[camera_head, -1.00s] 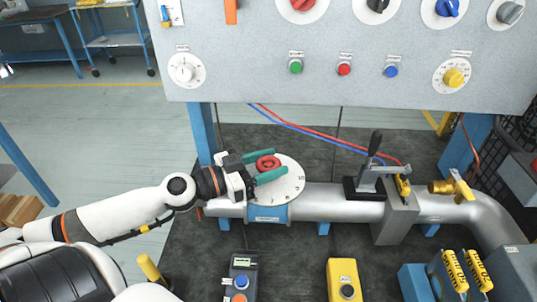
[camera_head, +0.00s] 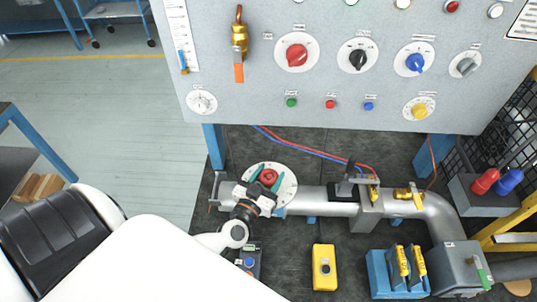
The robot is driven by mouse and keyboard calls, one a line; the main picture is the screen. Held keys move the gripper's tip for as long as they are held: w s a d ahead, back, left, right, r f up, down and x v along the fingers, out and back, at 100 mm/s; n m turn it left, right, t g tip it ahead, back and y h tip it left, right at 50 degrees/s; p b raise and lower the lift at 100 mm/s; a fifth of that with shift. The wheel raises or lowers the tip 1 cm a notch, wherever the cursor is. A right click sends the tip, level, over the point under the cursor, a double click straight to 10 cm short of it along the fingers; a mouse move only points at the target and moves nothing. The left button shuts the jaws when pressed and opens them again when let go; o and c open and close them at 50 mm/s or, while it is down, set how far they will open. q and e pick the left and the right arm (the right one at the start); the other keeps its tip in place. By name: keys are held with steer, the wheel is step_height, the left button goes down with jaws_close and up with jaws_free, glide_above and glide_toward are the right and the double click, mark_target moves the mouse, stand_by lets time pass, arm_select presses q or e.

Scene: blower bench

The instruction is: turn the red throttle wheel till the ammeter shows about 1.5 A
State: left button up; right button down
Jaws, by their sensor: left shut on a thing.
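The red throttle wheel (camera_head: 269,176) sits at the middle of a white round dial plate (camera_head: 287,190) on the grey pipe. My left gripper (camera_head: 267,179) reaches it from below in the head view, with one green finger on each side of the wheel, shut on it. I cannot make out an ammeter in this view, so no reading can be told. My right gripper is out of view.
A grey panel (camera_head: 330,95) with several coloured knobs stands behind the pipe (camera_head: 318,202). A lever clamp (camera_head: 367,190) and a brass valve (camera_head: 408,194) are to the right. A yellow button box (camera_head: 324,266) and a dark box with a small display (camera_head: 247,262) stand in front.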

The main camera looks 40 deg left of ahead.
arm_select(q)
steer(key=n+y+p, duration=0.1)
steer(key=y, duration=0.1)
steer(key=n+g+y+p, duration=0.1)
steer(key=n+y+p, duration=0.1)
steer(key=shift+d+r, duration=0.15)
steer(key=shift+r, duration=0.05)
steer(key=n+y, duration=0.1)
steer(key=n+g+y+p, duration=0.1)
steer(key=y, duration=0.1)
steer(key=shift+f+g, duration=0.2)
steer(key=shift+g, duration=0.1)
steer(key=shift+f+n+g+y+p, duration=0.1)
steer(key=shift+n+g+y+p, duration=0.3)
steer(key=shift+n+g+y, duration=0.6)
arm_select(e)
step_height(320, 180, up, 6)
arm_select(q)
steer(key=shift+y, duration=0.4)
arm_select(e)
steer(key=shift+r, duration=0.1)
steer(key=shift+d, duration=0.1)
arm_select(q)
steer(key=o, duration=1)
steer(key=shift+t, duration=0.3)
